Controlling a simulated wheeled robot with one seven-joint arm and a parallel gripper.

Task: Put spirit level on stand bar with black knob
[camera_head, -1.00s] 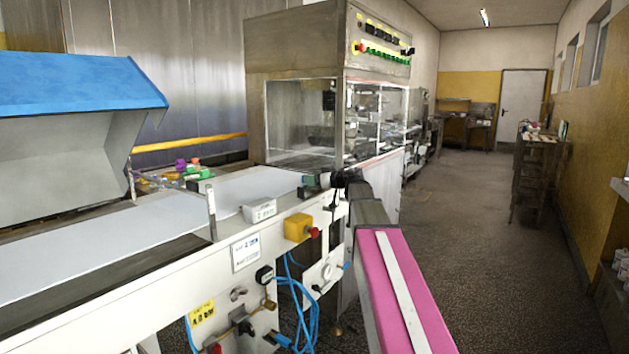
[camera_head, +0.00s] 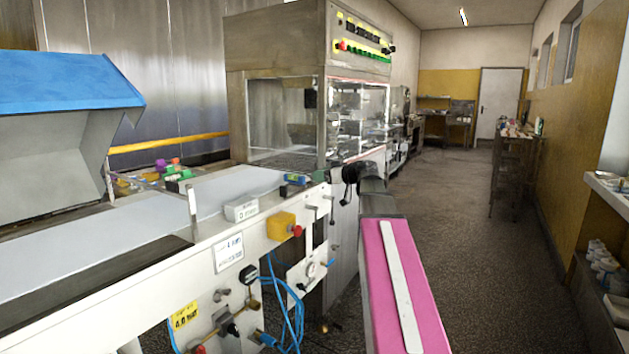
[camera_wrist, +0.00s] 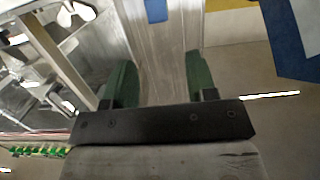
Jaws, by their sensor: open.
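A small blue and green block (camera_head: 295,179), which looks like the spirit level, lies at the far right end of the machine's white top. My gripper (camera_wrist: 158,62) shows dark green fingers spread apart in the wrist view, with nothing between them. In the head view my gripper (camera_head: 349,176) is a small dark shape at the far end of my pink arm, right of the block and apart from it in the picture. Pale bars and fittings (camera_head: 318,207) stand on the machine front below the block. I cannot clearly make out which bar has the black knob.
A white labelled box (camera_head: 240,208) and a yellow box with a red button (camera_head: 282,226) are at the machine's front edge. Blue hoses (camera_head: 289,315) hang below. A glazed cabinet (camera_head: 285,118) stands behind. The floor on the right (camera_head: 490,260) is clear.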

